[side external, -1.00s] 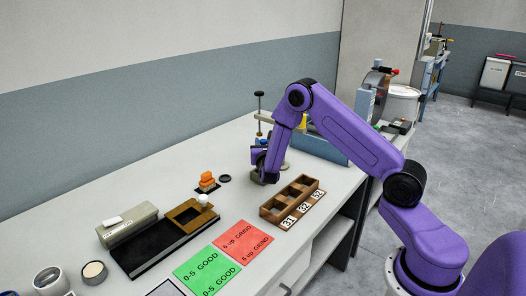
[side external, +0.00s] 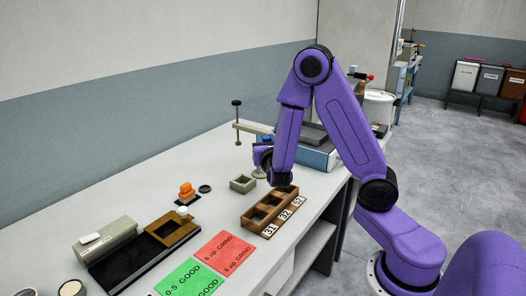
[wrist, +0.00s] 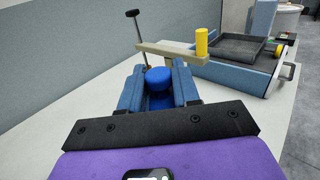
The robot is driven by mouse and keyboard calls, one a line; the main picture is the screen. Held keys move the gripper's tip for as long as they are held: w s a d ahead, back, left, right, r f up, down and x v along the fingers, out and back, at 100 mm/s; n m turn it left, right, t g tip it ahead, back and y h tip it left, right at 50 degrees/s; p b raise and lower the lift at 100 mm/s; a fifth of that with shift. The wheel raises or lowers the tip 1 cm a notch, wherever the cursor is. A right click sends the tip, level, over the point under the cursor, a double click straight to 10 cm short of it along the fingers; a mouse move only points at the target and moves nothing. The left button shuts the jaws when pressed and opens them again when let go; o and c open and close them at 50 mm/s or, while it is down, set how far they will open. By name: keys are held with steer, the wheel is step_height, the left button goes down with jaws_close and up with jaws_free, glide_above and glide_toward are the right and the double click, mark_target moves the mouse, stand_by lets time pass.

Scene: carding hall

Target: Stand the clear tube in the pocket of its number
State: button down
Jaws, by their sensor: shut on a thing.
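The clear body below the cap cannot be made out in either view. The rack has a row of pockets with white number labels (side external: 286,215) along its front. The labels seem to read 31, 32 and 52, the last being uncertain. Any number on the tube is not visible.
A small open grey box (side external: 242,184) stands left of the gripper. A clamp-like stand (side external: 237,125) and a blue machine with a dark tray (side external: 318,155) are behind. Red (side external: 224,250) and green (side external: 188,282) cards lie nearer, with a black-and-brown fixture (side external: 140,255) to their left.

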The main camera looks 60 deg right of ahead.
steer(key=s+d+m+g+h, duration=0.1)
steer(key=s+m+g+h, duration=0.4)
steer(key=s+m+g, duration=0.65)
steer(key=w+d+f+n, duration=0.1)
steer(key=w+d+f, duration=0.2)
steer(key=f, duration=0.3)
steer(key=w+d+f+n+g, duration=0.1)
steer(key=w+d+f, duration=0.3)
steer(key=w+f, duration=0.1)
steer(key=shift+w+f, duration=0.25)
steer(key=shift+f, duration=0.55)
steer(key=shift+a+n+g, duration=0.1)
steer(key=shift+n+g, duration=0.15)
steer(key=c, duration=0.8)
jaws_free()
steer(key=shift+f, duration=0.15)
